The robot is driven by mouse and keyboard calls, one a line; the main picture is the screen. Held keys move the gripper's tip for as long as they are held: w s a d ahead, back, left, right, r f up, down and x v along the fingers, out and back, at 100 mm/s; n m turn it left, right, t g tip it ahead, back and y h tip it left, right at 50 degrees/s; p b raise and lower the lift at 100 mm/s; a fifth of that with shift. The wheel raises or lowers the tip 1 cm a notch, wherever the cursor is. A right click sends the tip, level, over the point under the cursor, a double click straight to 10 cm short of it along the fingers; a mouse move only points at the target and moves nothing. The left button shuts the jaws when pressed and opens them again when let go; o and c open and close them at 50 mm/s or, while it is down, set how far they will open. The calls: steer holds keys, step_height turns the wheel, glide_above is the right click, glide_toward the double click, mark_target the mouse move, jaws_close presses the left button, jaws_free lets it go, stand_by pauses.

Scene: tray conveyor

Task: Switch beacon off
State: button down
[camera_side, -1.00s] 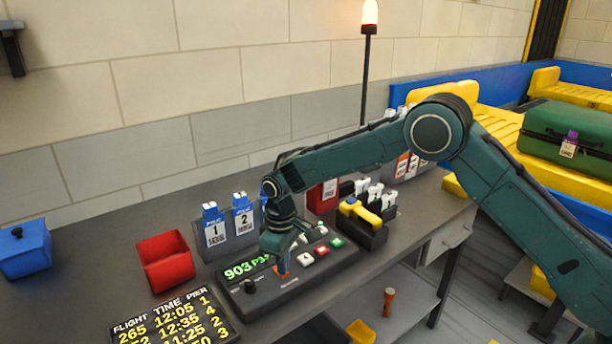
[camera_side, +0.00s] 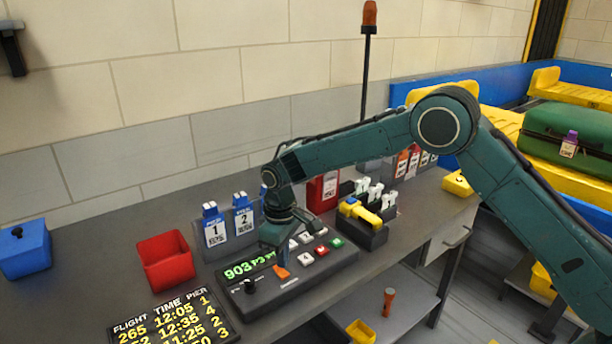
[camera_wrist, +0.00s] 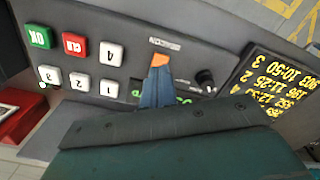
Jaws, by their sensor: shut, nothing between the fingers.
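The beacon (camera_side: 369,18) stands on a thin dark pole behind the desk in the side view, its orange lamp dark. The control panel (camera_side: 318,279) lies on the desk, with an orange switch (camera_side: 281,272) beside its green display (camera_side: 248,266). In the wrist view the orange switch (camera_wrist: 160,60) sits beside a printed label. My gripper (camera_side: 275,246) is shut and empty, just behind and above the switch. Its blue fingers (camera_wrist: 155,86) point at the switch in the wrist view and cover part of the display. Whether they touch the switch cannot be told.
A black knob (camera_side: 250,286) and several keys, including a green one (camera_side: 337,242), share the panel. Blue-tagged cards (camera_side: 228,228), a red bin (camera_side: 165,260) and a black holder with a yellow-handled tool (camera_side: 362,212) stand close by. The desk's left part has free room.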

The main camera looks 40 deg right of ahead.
steer(key=shift+r, duration=2.25)
steer(key=s+d+r+m+t, duration=0.1)
steer(key=s+d+r, duration=0.4)
steer(key=s+r, duration=0.3)
steer(key=s+d+r+m+t, duration=0.2)
steer(key=s+d+r, duration=0.4)
steer(key=r, duration=0.4)
steer(key=s+d+m+t, duration=0.1)
steer(key=s+d, duration=0.2)
steer(key=s, duration=0.8)
steer(key=s+d+m+t, duration=0.1)
steer(key=s+d+m, duration=0.1)
steer(key=s, duration=0.9)
steer(key=shift+d+f+t, duration=0.2)
steer(key=shift+d+t, duration=0.1)
steer(key=shift+d, duration=0.45)
